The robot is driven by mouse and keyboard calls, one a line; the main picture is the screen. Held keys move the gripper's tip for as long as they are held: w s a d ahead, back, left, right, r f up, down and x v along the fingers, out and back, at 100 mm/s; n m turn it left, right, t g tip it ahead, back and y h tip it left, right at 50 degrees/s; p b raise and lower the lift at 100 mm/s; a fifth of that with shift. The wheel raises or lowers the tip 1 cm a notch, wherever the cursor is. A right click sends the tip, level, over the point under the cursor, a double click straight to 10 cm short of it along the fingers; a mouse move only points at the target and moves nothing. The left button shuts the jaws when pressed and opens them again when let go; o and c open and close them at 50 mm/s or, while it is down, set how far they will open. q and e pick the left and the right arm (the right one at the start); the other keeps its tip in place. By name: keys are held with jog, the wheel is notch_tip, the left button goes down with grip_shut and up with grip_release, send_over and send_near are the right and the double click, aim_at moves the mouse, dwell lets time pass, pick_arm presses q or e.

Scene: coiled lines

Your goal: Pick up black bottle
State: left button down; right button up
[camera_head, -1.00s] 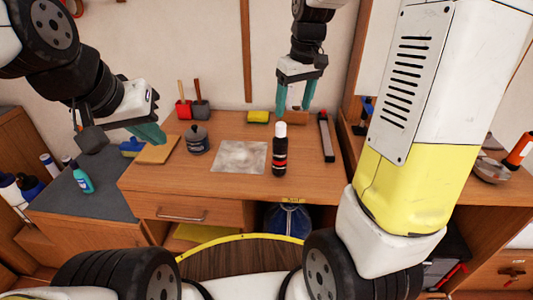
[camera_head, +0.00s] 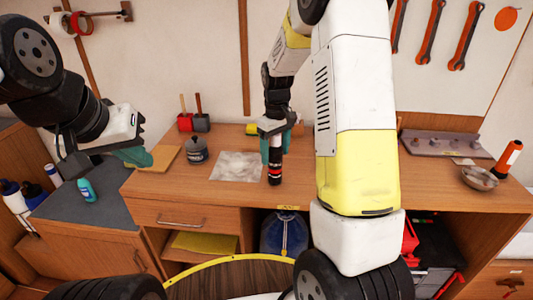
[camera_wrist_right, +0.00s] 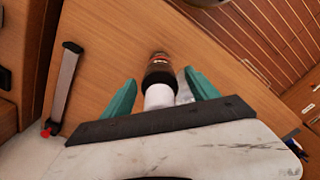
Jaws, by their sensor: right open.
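The black bottle (camera_head: 275,175), with a white cap and a red band, stands upright near the front of the wooden desk. My right gripper (camera_head: 274,158) is above the desk with its teal fingers around the bottle's upper part. In the right wrist view the open fingers (camera_wrist_right: 160,82) lie on either side of the bottle (camera_wrist_right: 160,72), with visible gaps.
A grey sheet (camera_head: 236,167) lies left of the bottle. A yellow sponge (camera_head: 251,129) is behind.

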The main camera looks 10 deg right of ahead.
jog(key=shift+f, duration=0.2)
grip_shut()
jog(key=shift+r, duration=0.1)
